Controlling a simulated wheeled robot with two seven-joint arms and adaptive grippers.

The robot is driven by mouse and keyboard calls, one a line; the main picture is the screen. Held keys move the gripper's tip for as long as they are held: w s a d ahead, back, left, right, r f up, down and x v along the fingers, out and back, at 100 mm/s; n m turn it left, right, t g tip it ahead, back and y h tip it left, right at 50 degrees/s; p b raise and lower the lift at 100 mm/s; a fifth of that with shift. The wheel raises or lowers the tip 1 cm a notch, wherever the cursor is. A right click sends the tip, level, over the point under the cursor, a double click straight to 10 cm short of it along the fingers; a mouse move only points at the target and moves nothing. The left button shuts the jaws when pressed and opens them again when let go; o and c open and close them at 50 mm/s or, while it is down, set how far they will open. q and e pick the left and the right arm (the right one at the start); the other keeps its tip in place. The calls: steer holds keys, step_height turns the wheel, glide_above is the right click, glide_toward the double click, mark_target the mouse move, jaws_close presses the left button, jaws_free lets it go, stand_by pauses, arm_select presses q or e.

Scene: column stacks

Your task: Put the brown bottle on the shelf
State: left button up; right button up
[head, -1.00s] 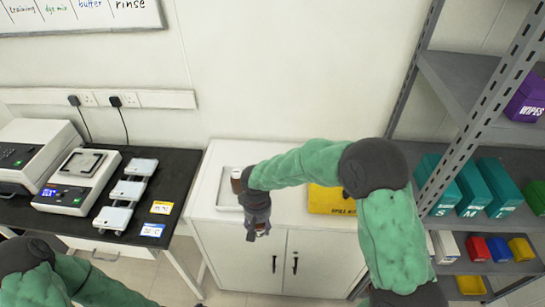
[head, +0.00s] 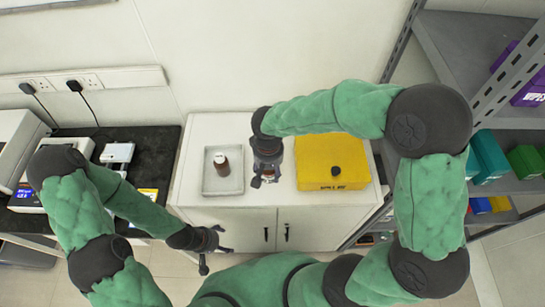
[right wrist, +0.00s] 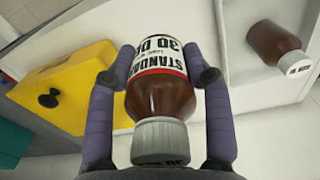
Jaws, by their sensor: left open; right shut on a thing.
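A brown bottle (right wrist: 160,98) with a white cap and a "STANDARD" label is between the fingers of my right gripper (right wrist: 165,78), which is shut on it. In the head view my right gripper (head: 265,180) is over the white cabinet, between the tray and the yellow box; the held bottle is mostly hidden there. My left gripper (head: 205,250) is open and empty in front of the cabinet. The grey metal shelf (head: 465,50) stands at the right.
The yellow box (head: 330,165) with a black knob sits on the cabinet (head: 198,128) beside the tray (head: 208,188). Teal bins (head: 490,158), a green bin (head: 525,160) and a purple box (head: 530,88) occupy the shelves. A black bench (head: 155,150) with instruments is at left.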

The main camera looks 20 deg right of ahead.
steer(key=w+f, duration=0.2)
steer(key=w+d+f, duration=0.1)
steer(key=w+f, duration=0.1)
steer(key=w, duration=0.1)
steer(key=w+d+f+b, duration=0.1)
steer(key=w+f, duration=0.1)
steer(key=w, duration=0.1)
steer(key=shift+w+d+f, duration=0.1)
steer(key=shift+d+f, duration=0.05)
steer(key=shift+f, duration=0.2)
steer(key=shift+w+d+f, duration=0.1)
steer(key=shift+w+f, duration=0.35)
steer(key=shift+f, duration=0.1)
steer(key=shift+w+f+b, duration=0.1)
steer(key=shift+f+b, duration=0.3)
steer(key=shift+f, duration=1.2)
steer(key=shift+f, duration=0.2)
steer(key=o, duration=1.3)
steer(key=shift+r, duration=0.15)
